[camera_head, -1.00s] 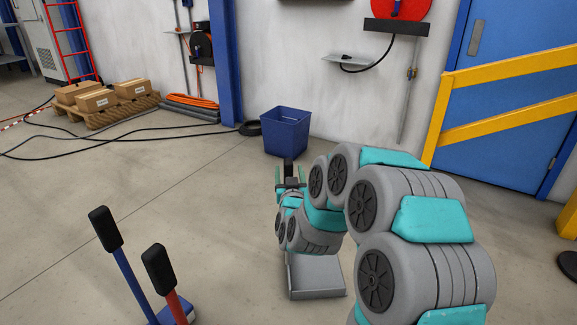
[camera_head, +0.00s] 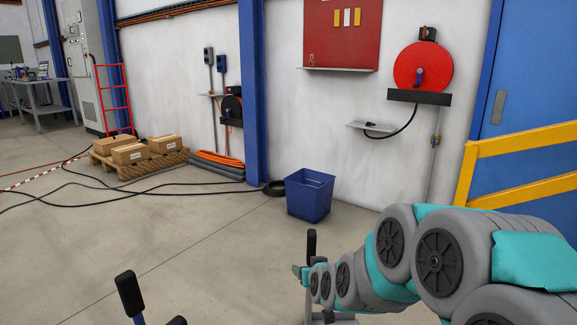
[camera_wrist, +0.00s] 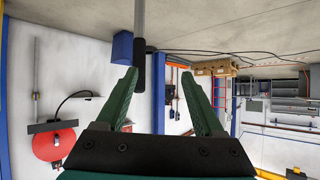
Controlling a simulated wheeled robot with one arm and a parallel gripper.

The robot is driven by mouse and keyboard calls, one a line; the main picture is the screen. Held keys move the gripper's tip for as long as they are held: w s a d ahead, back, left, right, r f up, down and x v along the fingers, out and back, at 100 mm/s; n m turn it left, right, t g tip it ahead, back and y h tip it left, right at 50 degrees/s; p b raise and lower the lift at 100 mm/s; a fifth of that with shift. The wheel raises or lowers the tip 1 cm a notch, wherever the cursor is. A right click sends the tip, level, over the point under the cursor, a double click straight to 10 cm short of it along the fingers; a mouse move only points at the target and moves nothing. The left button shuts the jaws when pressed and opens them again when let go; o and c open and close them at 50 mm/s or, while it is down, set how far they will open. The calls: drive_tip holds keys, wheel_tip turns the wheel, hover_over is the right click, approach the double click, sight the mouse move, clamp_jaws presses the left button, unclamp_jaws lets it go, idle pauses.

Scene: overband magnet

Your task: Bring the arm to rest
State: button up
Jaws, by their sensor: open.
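My arm (camera_head: 440,255) reaches in from the right of the head view, bent low over the floor. My gripper (camera_head: 302,272) is at its far end, small and partly hidden. In the wrist view my gripper (camera_wrist: 160,82) shows two green fingers spread apart with nothing clasped. An upright lever with a black grip (camera_head: 311,243) stands close by my gripper. It also shows in the wrist view (camera_wrist: 140,60), where the picture is upside down, just ahead of the left finger. I cannot tell whether they touch.
Two more black lever grips (camera_head: 129,293) stand at the lower left. A blue bin (camera_head: 309,195) is beyond my gripper by the wall. A pallet with boxes (camera_head: 140,160), cables and a yellow barrier (camera_head: 525,150) lie farther off.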

drive_tip(key=s+d+r+g+p, duration=0.2)
drive_tip(key=s+d+g, duration=0.1)
drive_tip(key=s, duration=1.1)
drive_tip(key=s+d+r+g+h+p, duration=0.1)
drive_tip(key=s+d+r+g, duration=0.2)
drive_tip(key=s, duration=1.1)
drive_tip(key=s+d+r+m+g+h+p, duration=0.1)
drive_tip(key=s+g, duration=0.6)
drive_tip(key=s, duration=0.7)
drive_tip(key=d+r+p, duration=0.1)
drive_tip(key=d, duration=0.1)
drive_tip(key=shift+s+d+r+p, duration=0.15)
drive_tip(key=shift+s+d+p, duration=0.1)
drive_tip(key=shift+d+p, duration=0.1)
